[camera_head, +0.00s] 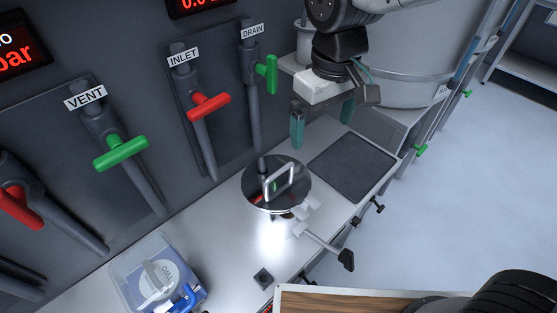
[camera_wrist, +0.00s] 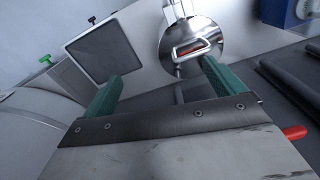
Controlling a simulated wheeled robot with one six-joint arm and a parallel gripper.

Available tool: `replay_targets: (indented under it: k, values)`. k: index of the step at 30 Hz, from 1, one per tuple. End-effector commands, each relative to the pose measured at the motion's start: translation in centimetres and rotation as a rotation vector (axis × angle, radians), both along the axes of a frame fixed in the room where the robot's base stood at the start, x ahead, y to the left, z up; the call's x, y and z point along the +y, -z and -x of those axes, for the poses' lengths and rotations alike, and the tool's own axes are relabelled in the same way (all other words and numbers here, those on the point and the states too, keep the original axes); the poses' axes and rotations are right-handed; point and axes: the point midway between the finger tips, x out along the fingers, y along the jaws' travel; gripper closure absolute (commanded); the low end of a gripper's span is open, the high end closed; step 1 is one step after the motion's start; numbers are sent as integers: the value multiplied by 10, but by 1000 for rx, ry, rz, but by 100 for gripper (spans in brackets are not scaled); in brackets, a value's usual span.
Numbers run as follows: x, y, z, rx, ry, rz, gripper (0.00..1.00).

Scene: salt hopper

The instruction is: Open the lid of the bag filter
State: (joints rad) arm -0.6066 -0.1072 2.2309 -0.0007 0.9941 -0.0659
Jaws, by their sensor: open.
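The bag filter's round, shiny metal lid (camera_head: 262,196) lies flat on top of the filter on the bench. A bar handle (camera_head: 279,181) stands up on the lid. A clamp with a black-knobbed arm (camera_head: 322,246) sticks out at its front right. My gripper (camera_head: 322,128) is open and empty, above and behind the lid to the right. In the wrist view my gripper's green fingers (camera_wrist: 166,82) are wide apart. The lid (camera_wrist: 206,34) and its handle (camera_wrist: 192,47) show beyond the right finger. The filter body below the lid is mostly hidden.
VENT (camera_head: 121,152), INLET (camera_head: 209,106) and DRAIN (camera_head: 266,74) valve handles stick out from the wall panel behind. A dark square plate (camera_head: 352,168) lies right of the lid. A clear box (camera_head: 158,272) stands front left. A large grey vessel (camera_head: 405,60) is behind my arm.

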Motion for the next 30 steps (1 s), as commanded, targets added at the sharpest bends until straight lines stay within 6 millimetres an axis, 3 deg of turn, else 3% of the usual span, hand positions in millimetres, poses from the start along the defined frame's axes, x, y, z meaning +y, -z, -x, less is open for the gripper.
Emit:
replay_targets:
  k: [1,3,6,9,24,30]
  values:
    - [23,11,0,11,-50,8,5]
    - [46,21,-1,15,-100,11,5]
    - [69,31,1,19,-147,14,5]
    - [79,38,2,19,-168,15,5]
    - [80,106,2,21,-170,17,5]
    - [80,115,1,19,-170,15,5]
